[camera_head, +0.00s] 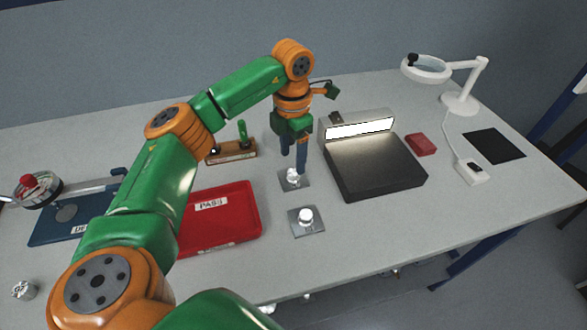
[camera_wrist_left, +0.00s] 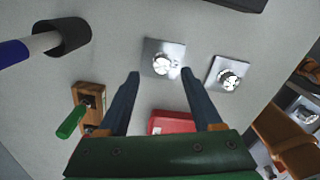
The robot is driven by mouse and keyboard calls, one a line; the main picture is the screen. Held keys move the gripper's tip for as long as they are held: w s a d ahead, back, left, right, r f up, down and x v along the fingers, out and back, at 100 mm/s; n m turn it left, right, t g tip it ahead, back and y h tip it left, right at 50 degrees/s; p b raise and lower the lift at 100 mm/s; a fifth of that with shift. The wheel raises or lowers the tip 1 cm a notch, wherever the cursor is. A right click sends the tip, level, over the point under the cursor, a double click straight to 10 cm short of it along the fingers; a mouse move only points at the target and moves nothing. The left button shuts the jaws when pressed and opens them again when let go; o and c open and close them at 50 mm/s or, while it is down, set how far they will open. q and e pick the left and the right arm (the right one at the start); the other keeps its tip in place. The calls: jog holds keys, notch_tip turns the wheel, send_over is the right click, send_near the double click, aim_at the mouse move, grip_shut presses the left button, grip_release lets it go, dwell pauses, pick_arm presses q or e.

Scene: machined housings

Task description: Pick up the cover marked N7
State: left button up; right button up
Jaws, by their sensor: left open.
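Two shiny metal pieces with round tops sit on square grey plates in the middle of the table. The far piece (camera_head: 293,178) is right at my left gripper (camera_head: 293,172), and the near piece (camera_head: 306,215) stands closer to the front. In the left wrist view, the first piece (camera_wrist_left: 162,65) lies between and just beyond the fingertips of my open left gripper (camera_wrist_left: 161,74). The other piece (camera_wrist_left: 228,80) is to its right. No N7 marking is legible on either. The left fingers look apart from the piece. My right gripper is not in view.
A red PASS tray (camera_head: 240,230) is left of the plates. A black-topped box with a lit panel (camera_head: 375,170) stands to the right. A wooden block with a green handle (camera_head: 230,151) is behind. A small marked cylinder (camera_head: 24,290) sits front left.

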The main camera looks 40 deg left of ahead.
aim_at(292, 172)
pick_arm(q)
jog(key=f, duration=0.4)
jog(key=shift+s+p, duration=0.3)
jog(key=shift+w+f, duration=0.1)
jog(key=shift+w, duration=0.05)
grip_shut()
